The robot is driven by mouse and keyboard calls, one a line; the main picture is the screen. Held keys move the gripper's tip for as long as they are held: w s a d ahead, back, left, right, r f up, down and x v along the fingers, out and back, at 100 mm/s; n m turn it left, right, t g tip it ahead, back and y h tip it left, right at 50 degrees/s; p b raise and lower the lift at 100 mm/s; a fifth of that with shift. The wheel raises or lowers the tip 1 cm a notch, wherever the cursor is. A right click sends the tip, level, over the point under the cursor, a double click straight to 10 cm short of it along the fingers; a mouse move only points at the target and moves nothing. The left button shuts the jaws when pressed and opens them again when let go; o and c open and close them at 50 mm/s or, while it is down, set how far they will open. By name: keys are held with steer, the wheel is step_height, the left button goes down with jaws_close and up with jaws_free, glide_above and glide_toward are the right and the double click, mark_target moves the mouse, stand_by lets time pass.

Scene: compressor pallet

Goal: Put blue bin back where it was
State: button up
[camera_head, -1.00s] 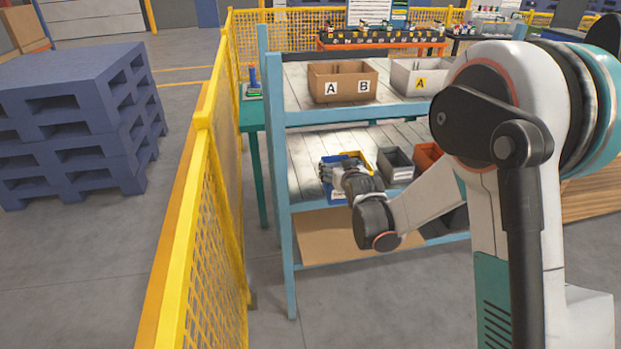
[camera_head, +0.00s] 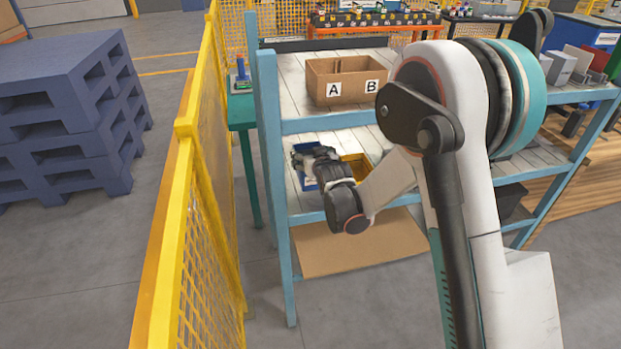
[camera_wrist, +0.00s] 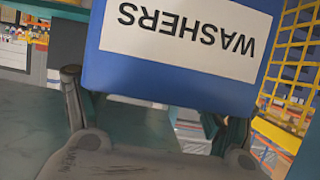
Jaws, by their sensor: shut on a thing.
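The blue bin (camera_head: 308,184) is at the left end of the middle shelf (camera_head: 300,205), mostly hidden behind my gripper (camera_head: 314,160) in the head view. In the wrist view the blue bin (camera_wrist: 120,75) fills the top middle, and its white label reads WASHERS upside down. My gripper is shut on the blue bin, with a finger on each side of it. I cannot tell whether the bin touches the shelf. A yellow bin (camera_head: 356,170) stands just right of it, partly behind my arm.
A cardboard box (camera_head: 345,88) marked A and B stands on the top shelf. The blue rack post (camera_head: 268,130) and yellow mesh fence (camera_head: 205,210) are close on the left. A dark bin (camera_head: 510,198) sits low at the right. My arm hides the shelf's middle.

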step_height(320, 180, down, 7)
steer(key=shift+f+b, duration=0.1)
steer(key=shift+b, duration=1.1)
steer(key=o, duration=1.8)
